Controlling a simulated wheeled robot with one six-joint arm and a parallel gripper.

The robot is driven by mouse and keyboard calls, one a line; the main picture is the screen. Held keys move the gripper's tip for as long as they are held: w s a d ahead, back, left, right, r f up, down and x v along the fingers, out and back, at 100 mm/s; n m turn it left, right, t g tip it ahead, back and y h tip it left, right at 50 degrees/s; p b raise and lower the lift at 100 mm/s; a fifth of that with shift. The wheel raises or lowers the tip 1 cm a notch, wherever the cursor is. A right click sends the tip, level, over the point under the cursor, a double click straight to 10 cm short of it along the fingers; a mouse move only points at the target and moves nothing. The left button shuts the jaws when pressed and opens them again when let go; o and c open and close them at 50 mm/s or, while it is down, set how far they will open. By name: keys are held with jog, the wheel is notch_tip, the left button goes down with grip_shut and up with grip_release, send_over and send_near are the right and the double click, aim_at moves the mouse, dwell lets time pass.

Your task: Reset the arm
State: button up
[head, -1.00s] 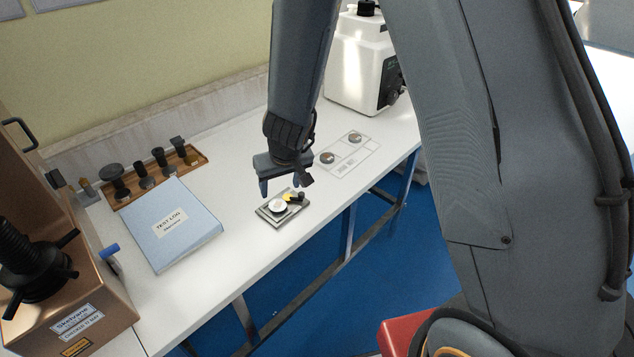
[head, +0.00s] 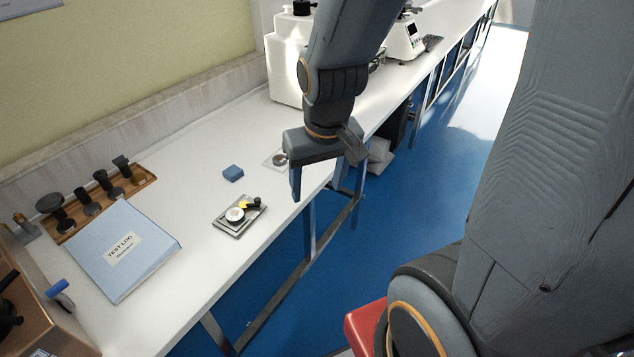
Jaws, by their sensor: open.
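My gripper (head: 328,180) hangs from the arm over the front edge of the white bench (head: 195,160). Its two fingers are spread apart with nothing between them. It is apart from the small grey tray (head: 229,229), which lies on the bench to its lower left. On the tray are a round white piece (head: 235,215) and a small black and yellow item (head: 250,204). My arm hides part of the bench behind it.
A blue block (head: 233,173) lies behind the tray. The blue test log binder (head: 150,260) and a wooden rack (head: 140,183) of dark parts are at left. A white machine (head: 287,60) stands behind my arm. Blue floor (head: 440,190) is open at right.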

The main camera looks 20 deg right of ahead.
jog(key=shift+f, duration=0.1)
notch_tip(320, 180, down, 7)
jog(key=b, duration=0.6)
jog(key=shift+g, duration=0.4)
